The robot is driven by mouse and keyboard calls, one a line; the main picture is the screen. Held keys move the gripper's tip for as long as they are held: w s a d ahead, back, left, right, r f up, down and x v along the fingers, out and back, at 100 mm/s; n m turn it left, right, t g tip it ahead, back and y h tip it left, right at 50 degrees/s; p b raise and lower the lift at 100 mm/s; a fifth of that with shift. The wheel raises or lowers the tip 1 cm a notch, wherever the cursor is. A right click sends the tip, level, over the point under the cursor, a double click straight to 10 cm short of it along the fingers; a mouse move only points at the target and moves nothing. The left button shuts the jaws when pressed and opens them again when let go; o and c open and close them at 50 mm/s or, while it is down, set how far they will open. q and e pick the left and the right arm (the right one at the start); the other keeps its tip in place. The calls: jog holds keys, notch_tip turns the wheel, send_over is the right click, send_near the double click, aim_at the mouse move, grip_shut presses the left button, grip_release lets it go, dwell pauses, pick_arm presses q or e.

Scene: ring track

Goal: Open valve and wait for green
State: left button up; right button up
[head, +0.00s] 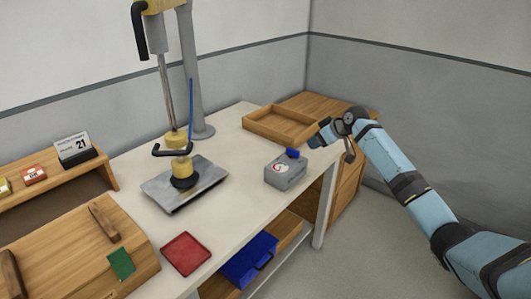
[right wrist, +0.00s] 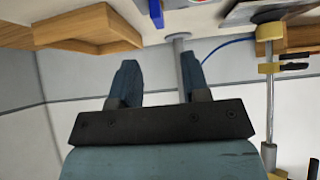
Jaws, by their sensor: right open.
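A grey box (head: 288,175) with a round white and red gauge (head: 279,168) on its front stands near the right edge of the table. A blue valve handle (head: 292,153) sits on top of it. The gauge needle is too small to read. My right gripper (head: 328,138) is open and empty, to the right of the blue handle and apart from it. In the right wrist view, which is upside down, the two fingers of the gripper (right wrist: 157,75) are spread, and a blue part, likely the handle (right wrist: 156,12), shows at the top edge. My left gripper is not in view.
A press (head: 181,165) on a grey plate stands mid-table. An empty wooden tray (head: 262,128) lies at the back right. A red tray (head: 186,253), a wooden box (head: 80,250) with a green patch, and a shelf with a calendar (head: 74,148) are at left. A blue bin (head: 248,262) sits below.

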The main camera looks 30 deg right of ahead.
aim_at(292, 149)
jog(key=x, duration=0.8)
jog(key=w+r+x, duration=0.1)
jog(key=x, duration=0.4)
jog(key=shift+w+b, duration=0.2)
jog(key=shift+b, duration=0.2)
jog(key=shift+c, duration=0.2)
grip_shut()
